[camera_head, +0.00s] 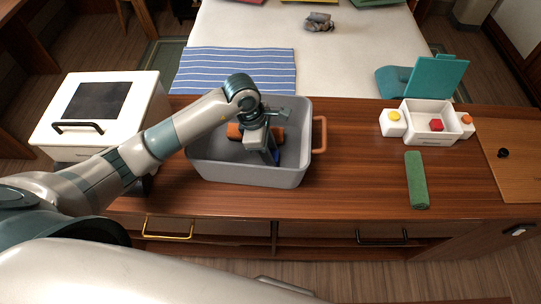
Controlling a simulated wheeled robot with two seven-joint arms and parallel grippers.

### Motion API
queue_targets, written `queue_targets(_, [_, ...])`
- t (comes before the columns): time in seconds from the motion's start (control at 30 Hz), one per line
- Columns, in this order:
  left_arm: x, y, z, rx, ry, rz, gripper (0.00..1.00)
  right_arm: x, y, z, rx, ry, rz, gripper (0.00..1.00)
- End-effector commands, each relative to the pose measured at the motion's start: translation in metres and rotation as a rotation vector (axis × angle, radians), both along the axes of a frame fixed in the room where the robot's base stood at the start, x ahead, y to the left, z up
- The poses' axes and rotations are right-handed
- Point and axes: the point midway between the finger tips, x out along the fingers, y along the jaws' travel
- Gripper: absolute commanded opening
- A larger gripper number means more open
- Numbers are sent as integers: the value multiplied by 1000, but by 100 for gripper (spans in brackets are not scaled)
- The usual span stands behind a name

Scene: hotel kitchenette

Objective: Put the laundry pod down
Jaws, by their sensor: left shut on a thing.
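My left gripper (268,152) reaches down into a grey bin (245,176) on the wooden counter. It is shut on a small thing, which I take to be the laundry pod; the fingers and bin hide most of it. A bit of dark blue shows at the fingertips, but I cannot tell whether it is the pod or part of the gripper. Something orange (234,131) lies in the bin behind the gripper. My right gripper is out of view.
A white appliance (105,104) stands left of the bin. To the right are a rolled green cloth (416,180), an open white box (434,139) with a teal lid (437,76), and a wooden board (510,160). The counter between bin and green cloth is clear.

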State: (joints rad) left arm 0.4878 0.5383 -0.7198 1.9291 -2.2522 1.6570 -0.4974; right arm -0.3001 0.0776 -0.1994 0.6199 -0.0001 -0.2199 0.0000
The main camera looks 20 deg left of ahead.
Motion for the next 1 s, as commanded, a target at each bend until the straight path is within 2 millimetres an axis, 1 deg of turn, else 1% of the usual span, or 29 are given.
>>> queue_targets(0.03, [0,0,-7,0,0,0,12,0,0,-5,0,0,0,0])
queue_targets(0.07, [0,0,-8,0,-1,0,12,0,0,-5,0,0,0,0])
queue_targets(0.37, [0,0,-8,0,-1,-1,12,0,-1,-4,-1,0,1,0])
queue_targets(0.53, [0,0,-12,0,-1,-1,12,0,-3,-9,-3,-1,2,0])
queue_targets(0.57, [0,0,-11,0,-1,-1,38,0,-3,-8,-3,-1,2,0])
queue_targets(0.6, [0,0,-11,0,-1,-1,48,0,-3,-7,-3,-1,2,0])
queue_targets(0.63, [0,0,-11,0,-1,-1,52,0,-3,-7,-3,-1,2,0])
queue_targets(1.0, [0,0,-9,0,0,-1,52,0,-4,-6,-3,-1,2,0])
